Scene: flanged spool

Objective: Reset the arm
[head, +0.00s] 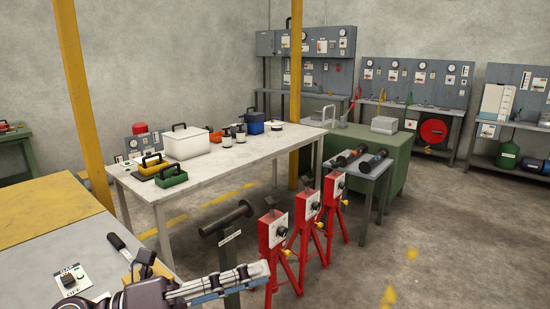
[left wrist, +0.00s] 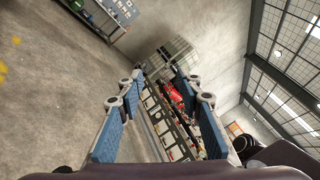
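My left gripper (head: 262,274) reaches in from the bottom left of the head view, its fingers pointing right. In the left wrist view the gripper (left wrist: 157,75) has its two blue-padded fingers apart, with nothing between them. A dark flanged spool (head: 226,218) rests on a grey post stand just beyond the gripper in the head view, apart from it. The post's lower part is partly hidden behind my gripper. My right gripper is not in view.
Red tripod stands (head: 307,207) stand right of the spool. A small grey table (head: 362,170) bears two more dark spools. A long white table (head: 235,160) holds boxes and jars. A nearer table (head: 55,245) is at left. The floor at right is clear.

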